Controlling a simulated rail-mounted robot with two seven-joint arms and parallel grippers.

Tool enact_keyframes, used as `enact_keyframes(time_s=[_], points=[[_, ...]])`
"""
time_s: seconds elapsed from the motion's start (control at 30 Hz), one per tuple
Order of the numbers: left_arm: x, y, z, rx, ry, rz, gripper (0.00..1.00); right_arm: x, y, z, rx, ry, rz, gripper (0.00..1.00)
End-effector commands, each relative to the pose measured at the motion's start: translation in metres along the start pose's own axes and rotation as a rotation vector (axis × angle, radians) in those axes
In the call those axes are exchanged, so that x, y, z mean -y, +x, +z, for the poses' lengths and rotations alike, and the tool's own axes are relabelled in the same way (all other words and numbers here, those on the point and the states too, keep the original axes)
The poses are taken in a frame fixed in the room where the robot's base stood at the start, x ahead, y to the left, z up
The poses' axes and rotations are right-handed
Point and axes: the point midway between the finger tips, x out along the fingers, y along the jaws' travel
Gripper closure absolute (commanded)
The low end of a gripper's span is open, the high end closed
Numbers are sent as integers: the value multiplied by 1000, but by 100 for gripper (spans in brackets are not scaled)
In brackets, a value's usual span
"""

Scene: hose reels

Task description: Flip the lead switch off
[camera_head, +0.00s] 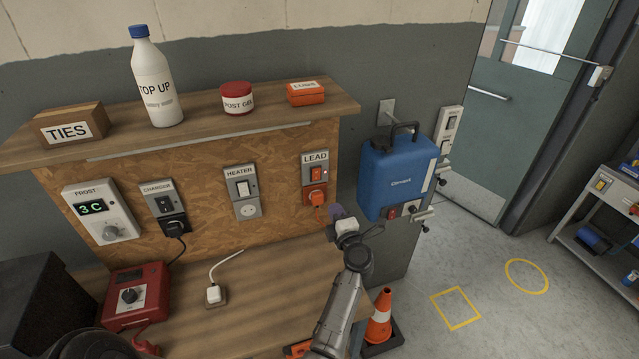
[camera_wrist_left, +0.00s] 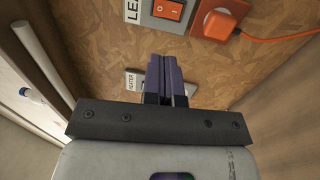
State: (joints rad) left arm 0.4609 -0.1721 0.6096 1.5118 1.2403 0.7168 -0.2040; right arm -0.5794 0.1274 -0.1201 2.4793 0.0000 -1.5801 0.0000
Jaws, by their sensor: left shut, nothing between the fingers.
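The lead switch (camera_head: 316,174) is a red-orange rocker on a grey plate under the LEAD label, on the chipboard panel. Its rocker position is too small to read. It also shows at the top edge of the left wrist view (camera_wrist_left: 168,10). Just below it an orange plug (camera_head: 317,197) sits in its socket; its cord runs right in the wrist view. My left gripper (camera_head: 337,211) is shut and empty, with purple fingertips. In the head view it is below and right of the switch, apart from it. My right gripper is not in view.
A shelf (camera_head: 215,128) with a bottle and boxes overhangs the panel. The heater switch (camera_head: 243,188) and charger switch (camera_head: 164,204) are to the left. A white plug (camera_head: 214,294) lies on the bench below.

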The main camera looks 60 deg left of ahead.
Motion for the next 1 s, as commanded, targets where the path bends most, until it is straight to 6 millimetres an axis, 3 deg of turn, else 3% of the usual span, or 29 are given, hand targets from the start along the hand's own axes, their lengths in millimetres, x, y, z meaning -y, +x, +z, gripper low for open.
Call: enact_keyframes(time_s=[0.47,1.0], points=[[0,7,-1,-6,-1,-2,100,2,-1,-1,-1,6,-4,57],[-1,99,-1,-6,1,0,100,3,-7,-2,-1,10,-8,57]])
